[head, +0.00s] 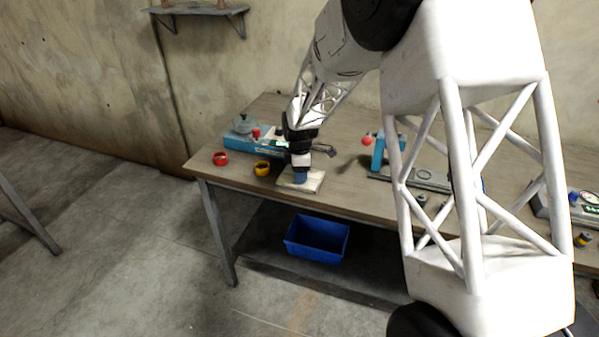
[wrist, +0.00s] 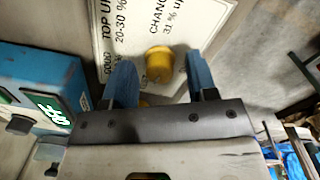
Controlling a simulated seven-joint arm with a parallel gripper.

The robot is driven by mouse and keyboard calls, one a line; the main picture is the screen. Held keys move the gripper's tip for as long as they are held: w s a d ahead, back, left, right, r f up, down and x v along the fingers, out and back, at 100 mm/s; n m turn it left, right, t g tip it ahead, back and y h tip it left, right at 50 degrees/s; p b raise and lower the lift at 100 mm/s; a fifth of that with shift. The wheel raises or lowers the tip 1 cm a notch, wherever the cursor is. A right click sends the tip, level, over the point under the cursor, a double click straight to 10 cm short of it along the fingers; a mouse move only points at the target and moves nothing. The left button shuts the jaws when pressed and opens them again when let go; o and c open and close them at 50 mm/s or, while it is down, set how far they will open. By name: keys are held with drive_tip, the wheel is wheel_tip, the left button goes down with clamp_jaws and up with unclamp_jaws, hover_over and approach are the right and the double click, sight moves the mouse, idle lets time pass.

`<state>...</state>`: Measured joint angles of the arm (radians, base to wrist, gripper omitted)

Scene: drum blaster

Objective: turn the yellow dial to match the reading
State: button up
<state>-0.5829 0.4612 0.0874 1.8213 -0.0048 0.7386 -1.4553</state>
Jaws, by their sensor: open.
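The yellow dial (wrist: 158,62) shows in the wrist view on a white card (wrist: 125,30) with printed lines "GOOD", "TOP UP 20-30 %" and "CHANGE 31 % up". My gripper (wrist: 159,57) is open, with one blue finger on either side of the dial in the picture; I cannot tell whether they touch it. In the head view my gripper (head: 300,178) points down just over the card (head: 312,184) near the table's front edge, and hides the dial. A green lit display (wrist: 50,107) on a blue unit is at the left of the wrist view; its figures are unclear.
A blue unit (head: 240,142) with a pot on it stands behind my gripper on the table (head: 340,190). A red ring-like piece (head: 220,158) and a yellow one (head: 262,168) lie to the left. A blue bin (head: 317,238) sits below. A blue stand (head: 379,152) is to the right.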

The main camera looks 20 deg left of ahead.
drive_tip(key=c, duration=0.9)
drive_tip(key=shift+c, duration=0.2)
